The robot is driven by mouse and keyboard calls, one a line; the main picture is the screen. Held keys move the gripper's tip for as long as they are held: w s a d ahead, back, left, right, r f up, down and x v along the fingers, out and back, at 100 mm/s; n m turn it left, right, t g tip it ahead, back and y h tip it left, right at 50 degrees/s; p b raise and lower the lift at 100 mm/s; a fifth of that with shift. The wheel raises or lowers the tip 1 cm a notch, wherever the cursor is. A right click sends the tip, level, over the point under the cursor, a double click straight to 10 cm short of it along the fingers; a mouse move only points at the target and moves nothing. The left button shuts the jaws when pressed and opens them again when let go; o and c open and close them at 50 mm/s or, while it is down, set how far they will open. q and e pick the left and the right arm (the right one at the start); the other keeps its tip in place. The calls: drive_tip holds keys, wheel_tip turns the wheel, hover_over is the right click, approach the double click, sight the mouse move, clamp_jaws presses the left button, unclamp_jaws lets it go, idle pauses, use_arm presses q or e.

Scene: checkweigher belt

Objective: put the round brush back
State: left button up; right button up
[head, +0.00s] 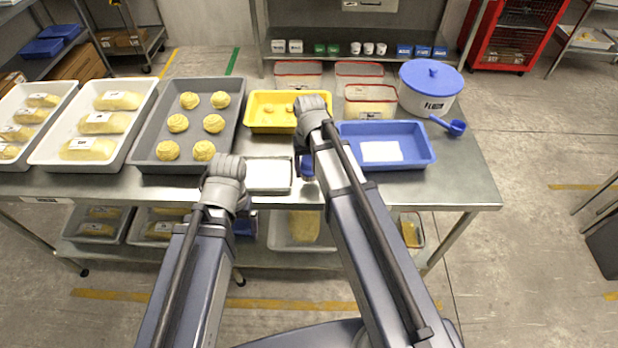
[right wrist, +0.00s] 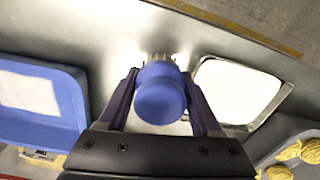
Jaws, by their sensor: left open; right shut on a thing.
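The round brush (right wrist: 160,92) has a blue round handle and pale bristles. My right gripper (right wrist: 162,100) is shut on it, with a finger on each side of the handle. In the head view a bit of the blue brush (head: 307,167) shows beside my right forearm, between the steel tray and the blue tray. The bristles face the steel table; I cannot tell whether they touch it. My left gripper (head: 226,178) is open at the table's front edge, left of the steel tray; its fingers are mostly hidden.
A small steel tray with a white surface (head: 268,189) lies left of the brush. A blue tray (head: 416,160) with a white sheet lies right. Behind are a yellow tray (head: 262,126), lidded boxes and a white tub (head: 430,103). A grey tray of dough rounds (head: 148,125) stands left.

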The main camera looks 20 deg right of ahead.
sight(309, 159)
drive_tip(key=shift+f+b, duration=1.2)
drive_tip(key=shift+f, duration=0.4)
drive_tip(key=shift+f, duration=0.2)
drive_tip(key=o, duration=1)
drive_tip(key=shift+r, duration=0.2)
wheel_tip(309, 159, up, 12)
drive_tip(key=p, duration=1.2)
